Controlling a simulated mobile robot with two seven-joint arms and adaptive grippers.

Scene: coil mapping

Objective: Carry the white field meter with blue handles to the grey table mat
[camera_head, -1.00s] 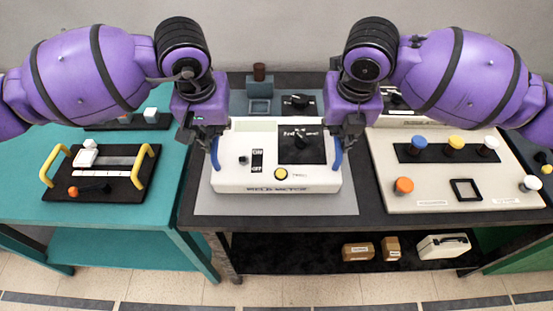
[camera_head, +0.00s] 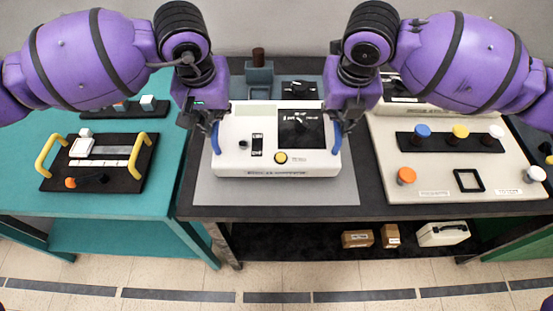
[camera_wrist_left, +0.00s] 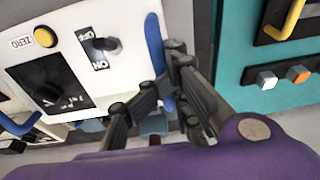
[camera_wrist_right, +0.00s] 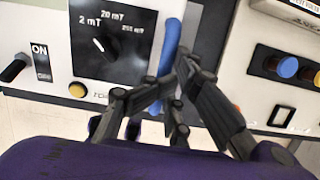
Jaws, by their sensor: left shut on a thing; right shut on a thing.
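The white field meter (camera_head: 232,160) with blue handles is on or just above the grey table mat (camera_head: 330,192) in the head view; I cannot tell whether it touches. It has a black dial panel, an ON/OFF switch and a yellow button. My left gripper (camera_head: 213,133) is shut on the meter's left blue handle (camera_wrist_left: 155,45). My right gripper (camera_head: 339,134) is shut on the right blue handle (camera_wrist_right: 170,50). The meter looks about level, and the mat shows in front of it and at both sides.
A teal table (camera_head: 120,203) at the left bears a black board (camera_head: 60,184) with yellow handles. A cream panel (camera_head: 420,175) with coloured knobs lies at the right. Behind the meter stands a grey-blue block (camera_head: 259,77). Boxes (camera_head: 357,239) sit on the lower shelf.

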